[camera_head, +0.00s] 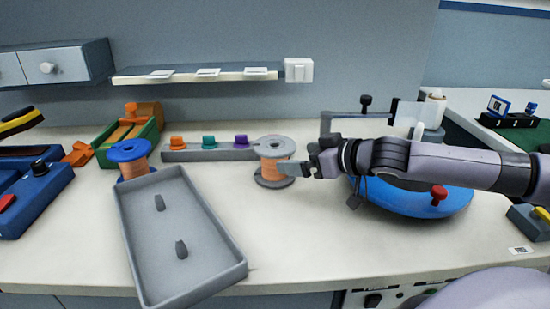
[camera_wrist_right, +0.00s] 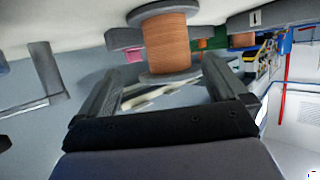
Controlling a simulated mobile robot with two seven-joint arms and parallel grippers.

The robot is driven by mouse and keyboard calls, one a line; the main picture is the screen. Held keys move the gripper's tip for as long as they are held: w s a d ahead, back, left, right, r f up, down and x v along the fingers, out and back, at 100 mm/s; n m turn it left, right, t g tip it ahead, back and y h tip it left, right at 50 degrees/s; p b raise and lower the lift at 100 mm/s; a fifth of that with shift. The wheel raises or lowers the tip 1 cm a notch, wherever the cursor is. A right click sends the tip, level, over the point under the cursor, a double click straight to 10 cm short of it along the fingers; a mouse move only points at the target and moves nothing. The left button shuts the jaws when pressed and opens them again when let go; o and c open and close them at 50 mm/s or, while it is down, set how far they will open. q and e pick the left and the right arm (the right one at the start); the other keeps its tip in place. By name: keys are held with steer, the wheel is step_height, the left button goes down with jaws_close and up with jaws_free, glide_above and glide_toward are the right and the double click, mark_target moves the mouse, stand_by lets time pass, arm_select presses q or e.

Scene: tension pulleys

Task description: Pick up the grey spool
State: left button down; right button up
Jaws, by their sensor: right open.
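The grey spool (camera_head: 273,142), wound with orange-copper wire, stands upright on the worktop near the middle of the head view. My right gripper (camera_head: 300,168) reaches in from the right at its side, with its fingers close to the wound part. In the right wrist view the grey spool (camera_wrist_right: 170,45) shows between and just beyond the two spread fingers of the open right gripper (camera_wrist_right: 160,78). I cannot tell whether a finger touches it. My left gripper is in neither view.
A blue spool (camera_head: 130,151) stands at the left, above a grey tray (camera_head: 215,235) with two pegs. A grey strip with coloured knobs (camera_head: 208,142) lies just left of the grey spool. A blue round base (camera_head: 410,201) sits under my right arm. The front middle worktop is clear.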

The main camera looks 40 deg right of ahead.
mark_target(279, 156)
steer(key=shift+w+a, duration=0.25)
steer(key=shift+w, duration=0.1)
steer(key=shift+w+a+f, duration=0.1)
steer(key=shift+w+f, duration=0.1)
steer(key=shift+w, duration=0.05)
steer(key=w, duration=0.1)
steer(key=w+a, duration=0.1)
steer(key=w+f+p, duration=0.1)
steer(key=shift+a, duration=0.25)
steer(key=shift+x, duration=0.75)
steer(key=c, duration=1.7)
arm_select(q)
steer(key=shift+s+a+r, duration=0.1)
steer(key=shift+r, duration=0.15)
arm_select(e)
steer(key=shift+r, duration=0.15)
steer(key=shift+c, duration=0.6)
